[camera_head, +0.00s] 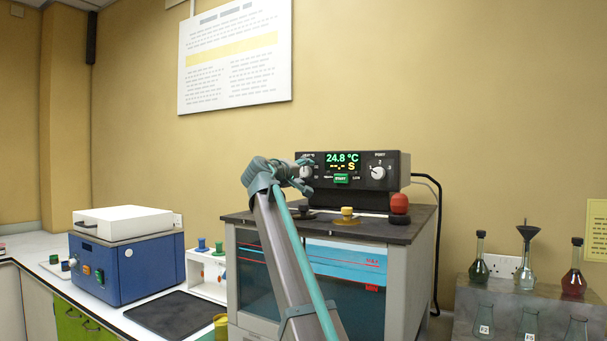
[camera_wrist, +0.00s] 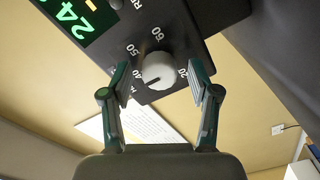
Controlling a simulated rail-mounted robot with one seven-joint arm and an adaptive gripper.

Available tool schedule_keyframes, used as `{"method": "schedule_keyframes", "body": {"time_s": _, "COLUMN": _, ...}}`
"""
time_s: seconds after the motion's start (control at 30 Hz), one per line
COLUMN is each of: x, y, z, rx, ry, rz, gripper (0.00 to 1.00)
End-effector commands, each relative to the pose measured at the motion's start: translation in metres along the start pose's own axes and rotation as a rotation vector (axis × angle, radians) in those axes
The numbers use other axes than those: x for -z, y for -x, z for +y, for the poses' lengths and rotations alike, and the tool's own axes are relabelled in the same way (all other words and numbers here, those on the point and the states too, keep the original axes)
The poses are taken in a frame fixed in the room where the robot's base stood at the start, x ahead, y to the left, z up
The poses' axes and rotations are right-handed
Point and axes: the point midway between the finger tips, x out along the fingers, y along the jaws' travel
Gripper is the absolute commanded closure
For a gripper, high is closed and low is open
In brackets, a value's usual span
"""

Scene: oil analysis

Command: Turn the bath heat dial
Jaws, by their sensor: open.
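The bath heat dial (camera_wrist: 158,70) is a round white knob with a dark pointer line, on a black panel marked with numbers. In the head view the heat dial (camera_head: 306,172) is at the left end of the black control unit (camera_head: 402,172), partly hidden by my gripper. My gripper (camera_wrist: 160,78) is open, with one finger on each side of the dial in the wrist view. A gap shows between each finger and the knob. The green display (camera_head: 342,160) reads 24.8 °C.
A second white dial (camera_head: 378,172) and a green start button (camera_head: 341,179) are on the same panel. A blue box (camera_head: 125,262) stands left; flasks (camera_head: 525,265) stand right.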

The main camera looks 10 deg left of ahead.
Motion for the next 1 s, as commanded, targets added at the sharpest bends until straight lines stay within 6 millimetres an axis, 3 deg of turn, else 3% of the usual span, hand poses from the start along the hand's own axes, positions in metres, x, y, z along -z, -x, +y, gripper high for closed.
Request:
{"method": "schedule_keyframes", "body": {"time_s": 0.6, "x": -0.001, "y": 0.102, "z": 0.0, "rx": 0.001, "ry": -0.001, "rz": 0.001, "gripper": 0.39}}
{"method": "schedule_keyframes", "body": {"time_s": 1.0, "x": 0.0, "y": 0.116, "z": 0.0, "rx": 0.0, "ry": 0.0, "rz": -0.001, "gripper": 0.39}}
